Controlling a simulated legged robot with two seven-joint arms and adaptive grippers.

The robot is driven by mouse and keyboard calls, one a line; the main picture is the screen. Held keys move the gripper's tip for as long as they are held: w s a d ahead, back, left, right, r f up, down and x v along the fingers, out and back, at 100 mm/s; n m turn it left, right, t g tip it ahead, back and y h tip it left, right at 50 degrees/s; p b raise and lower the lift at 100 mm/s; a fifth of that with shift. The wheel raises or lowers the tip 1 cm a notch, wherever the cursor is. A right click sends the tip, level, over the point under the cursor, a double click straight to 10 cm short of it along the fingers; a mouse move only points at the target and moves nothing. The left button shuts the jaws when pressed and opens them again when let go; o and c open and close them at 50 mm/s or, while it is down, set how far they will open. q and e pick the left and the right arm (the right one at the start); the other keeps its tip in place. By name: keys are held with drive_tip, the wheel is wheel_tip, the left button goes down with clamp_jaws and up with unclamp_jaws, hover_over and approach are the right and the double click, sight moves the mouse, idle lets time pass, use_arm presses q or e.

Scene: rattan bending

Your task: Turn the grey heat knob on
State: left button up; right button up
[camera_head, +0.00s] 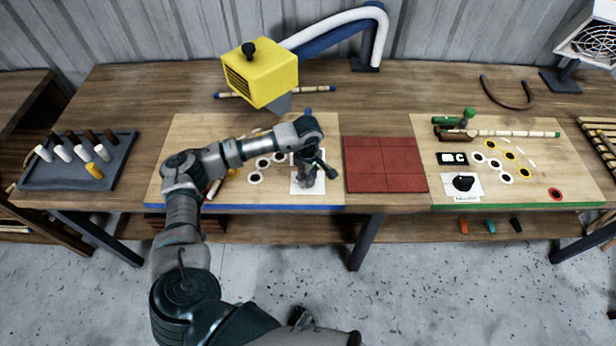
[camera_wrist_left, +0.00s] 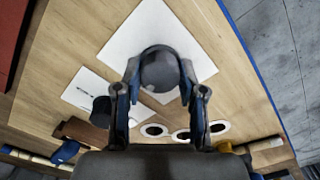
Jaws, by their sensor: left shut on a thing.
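The grey heat knob (camera_wrist_left: 160,72) sits on a white square plate (camera_wrist_left: 184,30) in the left wrist view. My left gripper (camera_wrist_left: 160,84) is at the knob, its two fingers on either side of it and shut on it. In the head view the left gripper (camera_head: 310,172) reaches down onto the white plate (camera_head: 297,187) on the blue-edged board. There the gripper mostly hides the knob. My right gripper is not in view.
A yellow heater box (camera_head: 262,75) stands behind the left arm. A red tiled pad (camera_head: 385,165) lies right of the gripper. A second board (camera_head: 590,180) with a black knob (camera_head: 463,182) is farther right. A dark peg tray (camera_head: 115,175) is at the left.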

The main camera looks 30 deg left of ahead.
sight(307, 177)
use_arm(q)
drive_tip(key=o, duration=1.1)
drive_tip(key=shift+w+a, duration=0.1)
drive_tip(key=shift+o, duration=0.2)
wheel_tip(307, 177, up, 12)
drive_tip(key=shift+f, duration=0.15)
